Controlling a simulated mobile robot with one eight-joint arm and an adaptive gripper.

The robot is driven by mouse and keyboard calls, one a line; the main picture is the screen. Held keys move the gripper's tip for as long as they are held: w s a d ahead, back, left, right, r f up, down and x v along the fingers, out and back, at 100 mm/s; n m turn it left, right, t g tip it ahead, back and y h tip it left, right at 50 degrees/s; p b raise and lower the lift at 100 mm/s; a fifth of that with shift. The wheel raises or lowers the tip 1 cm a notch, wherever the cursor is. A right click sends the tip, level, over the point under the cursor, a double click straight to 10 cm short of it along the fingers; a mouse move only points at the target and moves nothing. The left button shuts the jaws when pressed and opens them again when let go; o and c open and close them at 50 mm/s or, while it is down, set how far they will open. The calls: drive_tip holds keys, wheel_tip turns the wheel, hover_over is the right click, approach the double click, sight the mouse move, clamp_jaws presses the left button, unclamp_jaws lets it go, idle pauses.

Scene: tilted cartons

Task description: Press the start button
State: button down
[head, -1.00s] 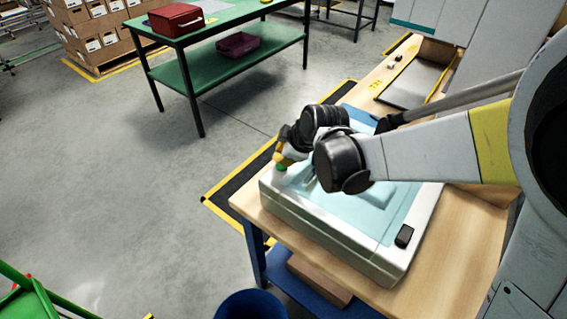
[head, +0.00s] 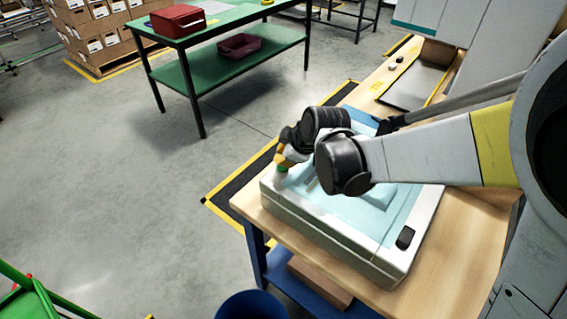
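A white machine with a light blue top (head: 385,226) lies on a wooden bench. A small green button (head: 282,169) shows at its left corner. A black switch or block (head: 405,238) sits at its near right corner. My gripper (head: 284,162) points down at the green button, with its orange-yellow part right above it. I cannot tell whether it touches the button. My arm's wrist hides the far left part of the machine's top. The fingers are too small and covered to tell open from shut.
The wooden bench (head: 462,240) has bare room right of the machine. A tray with yellow edges (head: 415,86) lies at its back. A green table (head: 215,25) with a red box (head: 177,20) stands at the back left. A blue bin (head: 250,305) stands below the bench's front.

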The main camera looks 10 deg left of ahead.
idle(0.4)
drive_tip(key=shift+f+b, duration=0.4)
drive_tip(key=shift+f, duration=0.05)
drive_tip(key=shift+f+b, duration=0.35)
drive_tip(key=shift+f, duration=0.05)
idle(0.5)
drive_tip(key=shift+r, duration=0.15)
drive_tip(key=shift+r+p, duration=0.65)
drive_tip(key=shift+r, duration=0.05)
drive_tip(key=shift+r, duration=0.1)
drive_tip(key=shift+r+p, duration=1.9)
drive_tip(key=shift+r, duration=0.5)
